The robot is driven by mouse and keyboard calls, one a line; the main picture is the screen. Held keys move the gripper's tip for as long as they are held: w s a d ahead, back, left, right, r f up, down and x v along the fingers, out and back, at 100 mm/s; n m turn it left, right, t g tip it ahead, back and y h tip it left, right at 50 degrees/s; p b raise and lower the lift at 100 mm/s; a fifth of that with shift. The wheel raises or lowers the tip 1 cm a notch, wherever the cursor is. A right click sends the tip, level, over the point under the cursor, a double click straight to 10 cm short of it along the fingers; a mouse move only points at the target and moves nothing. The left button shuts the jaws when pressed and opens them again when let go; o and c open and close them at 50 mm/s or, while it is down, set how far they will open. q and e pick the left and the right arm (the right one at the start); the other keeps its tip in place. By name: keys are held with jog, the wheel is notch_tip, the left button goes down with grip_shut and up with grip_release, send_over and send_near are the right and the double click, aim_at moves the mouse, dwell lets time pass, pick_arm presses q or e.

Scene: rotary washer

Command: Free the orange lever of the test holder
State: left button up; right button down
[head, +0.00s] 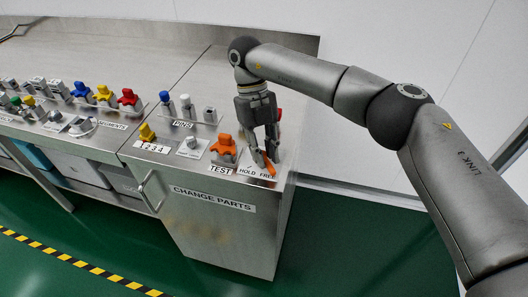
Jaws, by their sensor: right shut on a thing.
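The test holder (223,152) stands at the front right of the steel bench, an orange piece on a grey base behind the label TEST. Just right of it, by the labels HOLD and FREE, is the orange lever (270,169), a thin slanted bar. My right gripper (266,158) points down over the lever and is shut on it. The fingers hide the lever's upper part, so its exact setting is hard to tell. A red part (279,114) shows partly behind the gripper. My left gripper is not in view.
Left of the holder are a yellow piece (147,132) and a grey knob (191,143). Behind them is a PINS rack (183,125) with several pins. Coloured segments (104,95) stand further left. The cabinet's right edge is close to my gripper, with a white wall beyond.

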jog(key=shift+r, duration=0.1)
jog(key=c, duration=1.5)
grip_release()
jog(key=shift+v, duration=3.75)
